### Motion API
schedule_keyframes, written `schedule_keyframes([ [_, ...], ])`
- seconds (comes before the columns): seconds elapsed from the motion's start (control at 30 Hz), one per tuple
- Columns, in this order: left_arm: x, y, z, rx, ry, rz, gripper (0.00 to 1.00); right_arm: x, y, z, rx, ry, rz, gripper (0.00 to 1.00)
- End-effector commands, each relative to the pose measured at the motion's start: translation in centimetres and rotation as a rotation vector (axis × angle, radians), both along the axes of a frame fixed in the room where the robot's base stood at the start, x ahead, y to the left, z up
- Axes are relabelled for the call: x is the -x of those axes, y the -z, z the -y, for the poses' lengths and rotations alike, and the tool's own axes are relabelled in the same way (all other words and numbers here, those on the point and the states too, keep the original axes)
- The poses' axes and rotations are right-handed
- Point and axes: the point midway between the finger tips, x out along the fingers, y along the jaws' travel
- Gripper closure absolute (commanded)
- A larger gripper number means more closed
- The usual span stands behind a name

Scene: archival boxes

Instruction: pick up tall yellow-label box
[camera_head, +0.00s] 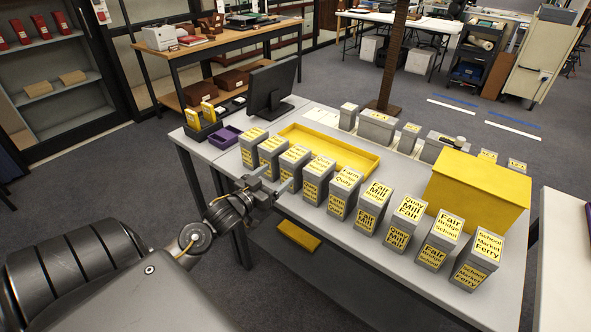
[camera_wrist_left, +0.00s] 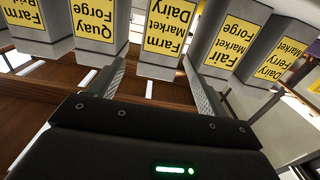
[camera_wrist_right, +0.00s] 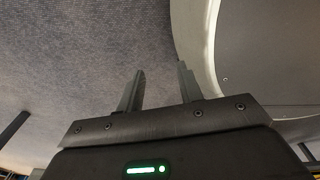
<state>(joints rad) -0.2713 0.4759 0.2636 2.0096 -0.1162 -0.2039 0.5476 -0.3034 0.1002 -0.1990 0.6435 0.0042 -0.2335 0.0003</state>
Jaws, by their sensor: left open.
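Several tall grey boxes with yellow labels stand upright in a row along the front of the table, from a box near the purple tray (camera_head: 254,147) to the "School Market Ferry" box (camera_head: 475,263) at the right. My left gripper (camera_head: 275,182) is open and empty at the table's front edge, facing the left part of the row. In the left wrist view, the "Farm Market Dairy" box (camera_wrist_left: 170,30) stands ahead between its fingers, with the "Quay Market Forge" box (camera_wrist_left: 97,20) and "Fair Market Forge" box (camera_wrist_left: 229,40) on either side. My right gripper (camera_wrist_right: 160,78) is open and empty over the floor.
A yellow tray (camera_head: 335,151) lies behind the row. A large yellow box (camera_head: 478,190) stands at the right, close behind the row. A purple tray (camera_head: 225,137) and a monitor (camera_head: 272,88) are at the left end. Neighbouring labelled boxes stand with narrow gaps.

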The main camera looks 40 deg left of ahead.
Motion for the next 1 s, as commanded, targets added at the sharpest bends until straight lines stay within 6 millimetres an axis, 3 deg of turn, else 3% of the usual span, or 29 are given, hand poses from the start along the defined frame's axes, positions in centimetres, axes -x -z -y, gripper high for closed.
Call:
schedule_keyframes([
  [0.2,-3.5,-0.2,-0.1,-0.001,-0.001,0.001,0.23,0.4,-0.3,-0.1,-0.001,0.0,-0.007,0.64],
  [0.53,-5.0,-0.1,-0.1,-0.001,-0.001,-0.001,0.23,0.5,-0.5,-0.4,-0.004,0.001,-0.008,0.64],
  [0.8,-8.9,0.0,-0.1,-0.001,-0.001,-0.001,0.23,0.5,-1.2,-0.9,-0.012,0.002,-0.006,0.64],
  [1.0,-9.9,0.1,-0.1,-0.001,-0.001,-0.001,0.23,0.5,-1.2,-1.8,-0.023,0.004,-0.006,0.64],
])
